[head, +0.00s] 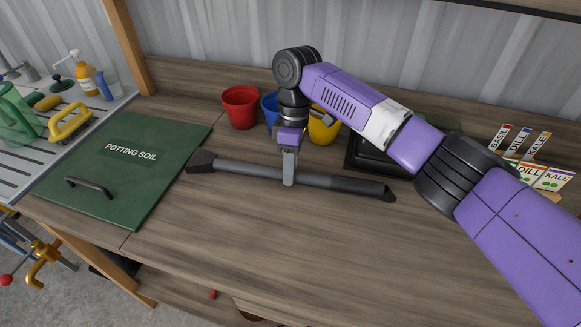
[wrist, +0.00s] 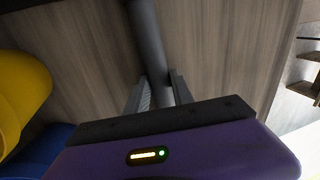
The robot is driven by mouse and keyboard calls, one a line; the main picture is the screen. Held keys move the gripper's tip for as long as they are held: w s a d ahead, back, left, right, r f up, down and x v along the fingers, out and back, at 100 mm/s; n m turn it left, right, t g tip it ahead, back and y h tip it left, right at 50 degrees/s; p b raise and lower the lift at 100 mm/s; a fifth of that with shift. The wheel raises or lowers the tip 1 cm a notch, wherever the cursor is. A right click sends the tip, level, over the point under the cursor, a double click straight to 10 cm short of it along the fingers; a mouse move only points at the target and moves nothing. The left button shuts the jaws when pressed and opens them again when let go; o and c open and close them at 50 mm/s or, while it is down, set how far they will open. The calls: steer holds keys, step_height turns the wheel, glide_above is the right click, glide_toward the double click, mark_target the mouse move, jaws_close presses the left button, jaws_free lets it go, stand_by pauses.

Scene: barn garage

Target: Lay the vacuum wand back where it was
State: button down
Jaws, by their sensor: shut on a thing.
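The vacuum wand (head: 250,172) is a long grey tube with a dark flared end at the left and a dark tip at the right. It lies roughly level across the middle of the wooden bench in the head view. My gripper (head: 288,178) points down and is shut on the tube near its middle. In the wrist view the tube (wrist: 147,35) runs between the two fingers of my gripper (wrist: 156,92). I cannot tell whether the wand touches the bench or is held just above it.
Red (head: 240,107), blue (head: 270,108) and yellow (head: 323,128) pots stand behind the wand. A green potting soil lid (head: 150,135) lies left, close to the wand's flared end. A dark tray (head: 360,157) and seed packets (head: 530,172) are at right. The bench front (head: 250,240) is clear.

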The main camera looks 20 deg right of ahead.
steer(key=c, duration=1)
jaws_free()
